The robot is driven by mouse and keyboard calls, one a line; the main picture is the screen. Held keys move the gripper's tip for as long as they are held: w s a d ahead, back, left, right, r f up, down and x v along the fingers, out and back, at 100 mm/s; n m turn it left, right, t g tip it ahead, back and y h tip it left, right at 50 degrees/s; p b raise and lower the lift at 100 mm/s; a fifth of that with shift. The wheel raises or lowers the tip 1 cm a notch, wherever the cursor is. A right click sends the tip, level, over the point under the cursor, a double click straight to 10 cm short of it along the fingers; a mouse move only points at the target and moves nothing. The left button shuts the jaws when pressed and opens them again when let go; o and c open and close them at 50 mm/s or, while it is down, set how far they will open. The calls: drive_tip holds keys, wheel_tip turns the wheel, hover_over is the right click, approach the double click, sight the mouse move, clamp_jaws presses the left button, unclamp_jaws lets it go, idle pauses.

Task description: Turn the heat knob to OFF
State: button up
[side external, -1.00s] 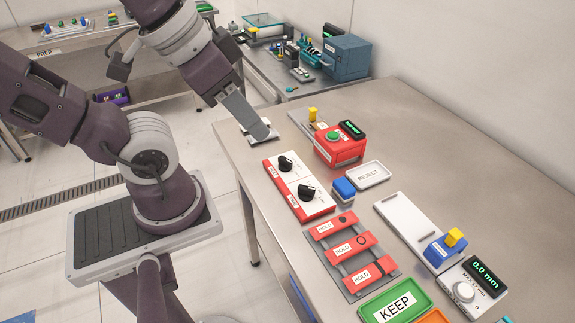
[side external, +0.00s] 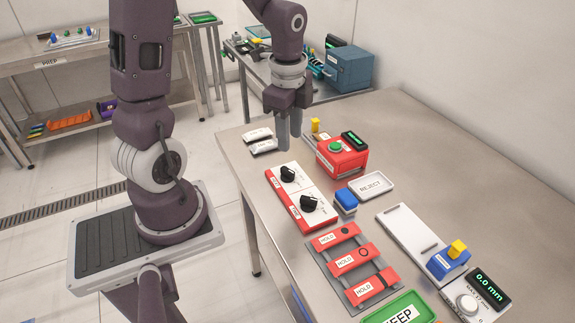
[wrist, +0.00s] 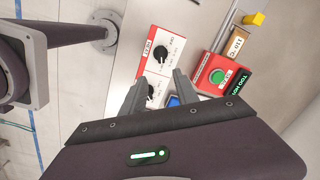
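A red-and-white panel (side external: 313,194) on the steel bench carries two black knobs. The far knob (side external: 288,173) also shows in the wrist view (wrist: 164,51), beside a red label that seems to read HEAT, though it is small. The near knob (side external: 309,204) is partly hidden by a finger in the wrist view (wrist: 151,91). The small scale marks are too blurred to read a setting. My gripper (side external: 290,142) points down above the bench, beyond and above the far knob, touching nothing. In the wrist view, its fingers (wrist: 158,77) are apart and empty.
Right of the panel stand a red box with a green button (side external: 336,146), a blue block (side external: 345,201) and a REJECT tray (side external: 386,180). White labelled plates (side external: 264,146) lie at the bench's left edge. Red HOLD bars (side external: 352,260) lie nearer.

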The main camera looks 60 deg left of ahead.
sight(287, 170)
drive_tip(key=f, duration=0.1)
drive_tip(key=a+f+m, duration=0.2)
drive_tip(key=f, duration=0.1)
drive_tip(key=shift+w+g+h, duration=0.25)
drive_tip(key=shift+g+h, duration=0.05)
drive_tip(key=shift+h, duration=0.1)
wheel_tip(287, 170, down, 7)
drive_tip(key=shift+f, duration=0.1)
clamp_jaws()
